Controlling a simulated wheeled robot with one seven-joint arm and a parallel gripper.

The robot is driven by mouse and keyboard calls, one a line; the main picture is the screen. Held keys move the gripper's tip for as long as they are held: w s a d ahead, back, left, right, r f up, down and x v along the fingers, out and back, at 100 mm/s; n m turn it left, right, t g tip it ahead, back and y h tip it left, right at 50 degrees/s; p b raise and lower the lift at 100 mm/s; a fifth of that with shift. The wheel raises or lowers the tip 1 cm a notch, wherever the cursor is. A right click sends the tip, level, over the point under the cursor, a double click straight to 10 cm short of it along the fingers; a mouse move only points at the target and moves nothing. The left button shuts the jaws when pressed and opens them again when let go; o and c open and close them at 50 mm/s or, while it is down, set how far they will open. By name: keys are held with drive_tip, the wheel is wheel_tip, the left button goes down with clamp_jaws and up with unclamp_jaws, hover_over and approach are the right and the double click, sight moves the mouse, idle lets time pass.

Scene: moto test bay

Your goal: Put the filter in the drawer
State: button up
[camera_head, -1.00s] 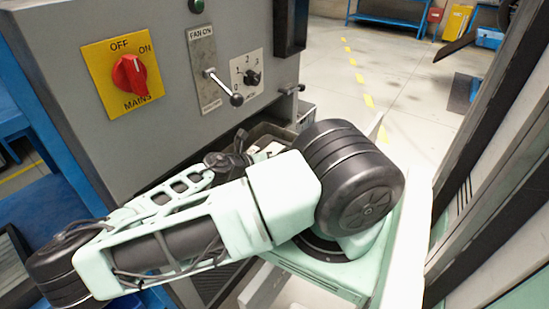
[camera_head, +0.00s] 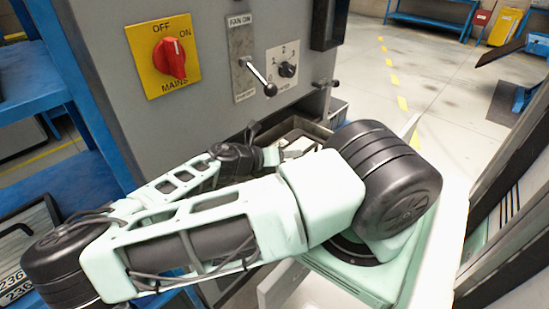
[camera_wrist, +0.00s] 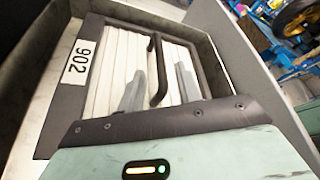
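The filter (camera_wrist: 118,55) is a white pleated panel in a dark frame, with a black bar handle (camera_wrist: 155,60) and a white label reading 902. It lies inside the open drawer (camera_wrist: 188,30), whose walls rise around it in the wrist view. My gripper (camera_wrist: 161,85) is over the filter, its two grey fingers apart, one on each side of the handle. A gap shows between the handle and each finger. In the head view the drawer (camera_head: 310,128) shows at the grey cabinet's foot, mostly hidden behind my arm.
The grey cabinet (camera_head: 215,105) carries a red mains switch (camera_head: 170,58), a fan lever (camera_head: 262,80) and a dial (camera_head: 288,70). Blue shelving (camera_head: 75,185) stands at left, with a panel labelled 236 (camera_head: 14,284) at lower left. Open floor (camera_head: 430,90) lies behind, right.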

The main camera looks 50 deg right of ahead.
drive_tip(key=v, duration=0.6)
idle(0.6)
